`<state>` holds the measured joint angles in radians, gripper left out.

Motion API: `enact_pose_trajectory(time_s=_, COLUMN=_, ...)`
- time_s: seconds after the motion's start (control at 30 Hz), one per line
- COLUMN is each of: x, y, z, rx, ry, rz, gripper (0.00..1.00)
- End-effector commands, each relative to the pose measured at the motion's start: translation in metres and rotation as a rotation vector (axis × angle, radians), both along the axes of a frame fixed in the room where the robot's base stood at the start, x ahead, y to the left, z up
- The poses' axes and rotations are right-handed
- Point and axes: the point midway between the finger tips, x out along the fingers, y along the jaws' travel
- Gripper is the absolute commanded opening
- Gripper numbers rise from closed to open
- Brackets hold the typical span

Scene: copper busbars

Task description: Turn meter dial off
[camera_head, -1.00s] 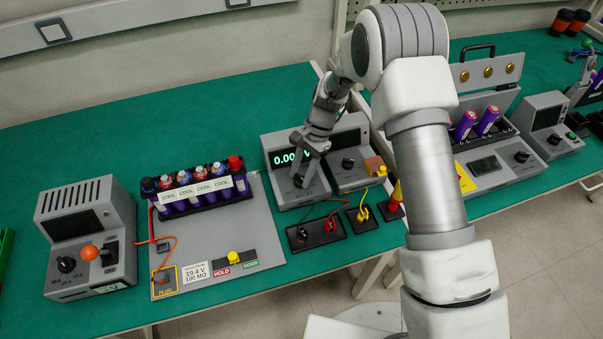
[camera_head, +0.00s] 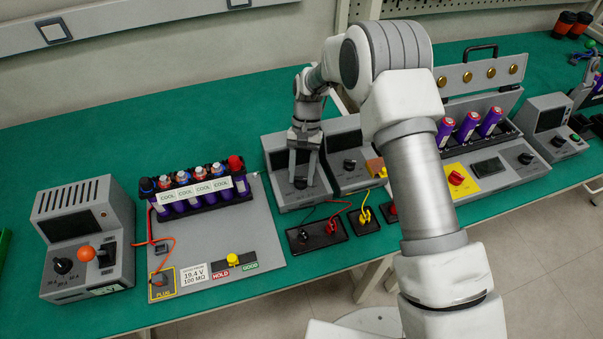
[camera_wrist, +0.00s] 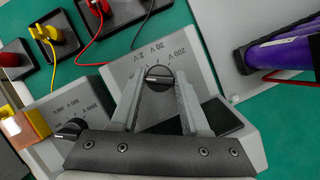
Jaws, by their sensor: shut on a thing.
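The meter (camera_head: 277,165) is a grey box with a sloped face on the green bench. Its round black dial (camera_wrist: 157,77) shows in the wrist view, with 2 V, 20 V and 200 V printed around it. The dial also shows in the head view (camera_head: 300,183), low on the meter's face. My gripper (camera_wrist: 160,75) points down at the face and is shut on the dial, one finger on each side. The meter's screen (camera_wrist: 220,117) looks dark, and the gripper covers part of it.
A second grey meter with its own dial (camera_head: 349,164) stands close on the right. Black socket blocks (camera_head: 317,235) with red and yellow plugs and wires lie in front. A grey board with purple cells (camera_head: 200,200) is at left.

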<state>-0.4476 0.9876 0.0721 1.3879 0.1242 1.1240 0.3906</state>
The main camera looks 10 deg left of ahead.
Motion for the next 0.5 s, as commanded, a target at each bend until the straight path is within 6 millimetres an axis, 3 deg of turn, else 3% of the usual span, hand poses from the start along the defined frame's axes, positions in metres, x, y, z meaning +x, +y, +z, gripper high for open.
enact_pose_trajectory(time_s=0.4, x=0.0006, y=0.0000, z=0.0005, rx=0.001, ry=-0.002, rz=0.010, gripper=0.00)
enact_pose_trajectory(time_s=0.43, x=0.0006, y=0.0000, z=0.0005, rx=0.001, ry=-0.002, rz=0.010, gripper=0.47)
enact_pose_trajectory(time_s=0.5, x=0.0005, y=0.0000, z=0.0005, rx=0.001, ry=-0.002, rz=0.009, gripper=0.60)
